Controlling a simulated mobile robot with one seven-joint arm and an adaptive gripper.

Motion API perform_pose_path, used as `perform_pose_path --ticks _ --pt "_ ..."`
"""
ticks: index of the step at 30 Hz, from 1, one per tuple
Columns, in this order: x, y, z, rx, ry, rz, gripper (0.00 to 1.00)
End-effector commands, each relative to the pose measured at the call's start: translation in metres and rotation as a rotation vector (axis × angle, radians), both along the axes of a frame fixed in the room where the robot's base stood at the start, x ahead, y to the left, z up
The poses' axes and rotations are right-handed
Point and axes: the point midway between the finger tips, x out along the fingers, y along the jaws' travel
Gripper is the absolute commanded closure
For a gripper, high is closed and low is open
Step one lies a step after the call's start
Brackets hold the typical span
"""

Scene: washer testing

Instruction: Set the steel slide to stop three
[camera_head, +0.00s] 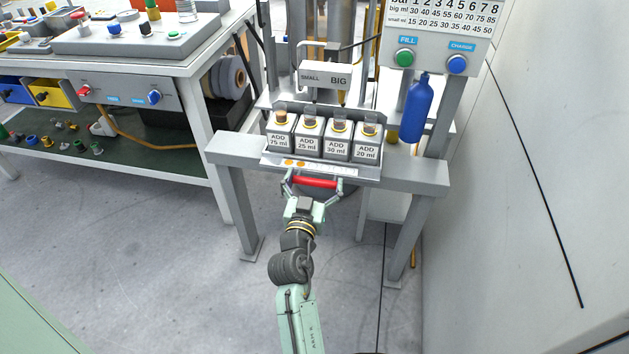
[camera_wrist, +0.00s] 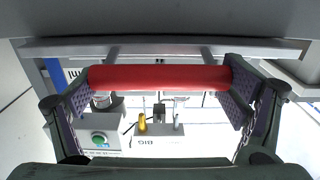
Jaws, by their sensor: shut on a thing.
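The steel slide (camera_head: 372,171) is at the front of the filling stand and carries several grey boxes, labelled ADD 75, 25, 30 and 20 ml. A pale strip with orange dots (camera_head: 300,164) runs along its front, its marks too small to read. A red bar handle (camera_head: 315,182) is at the front. My gripper (camera_head: 314,186) is shut on this handle, one finger at each end. In the wrist view the red handle (camera_wrist: 160,77) lies across between the two purple-padded fingers. I cannot tell which stop the slide is at.
A sign reading SMALL and BIG (camera_head: 325,75) is above the boxes. A panel with a green FILL button (camera_head: 404,57) and blue CHARGE button (camera_head: 457,64) is at right, above a blue bottle (camera_head: 414,110). A workbench (camera_head: 190,70) stands left. Floor in front is clear.

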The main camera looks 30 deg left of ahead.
Motion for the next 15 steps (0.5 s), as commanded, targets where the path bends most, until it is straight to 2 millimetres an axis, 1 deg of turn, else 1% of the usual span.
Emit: perform_pose_path --ticks 4,5,9,15 --pt "-0.0001 -0.0002 0.0000 0.000 0.001 -0.001 0.59" --pt "-0.0001 -0.0003 0.0000 0.000 0.001 -0.001 0.08" --pt "0.0000 -0.0005 -0.0001 0.000 0.001 -0.001 0.00" --pt "0.0001 -0.0005 -0.0002 0.000 0.001 -0.001 0.00"
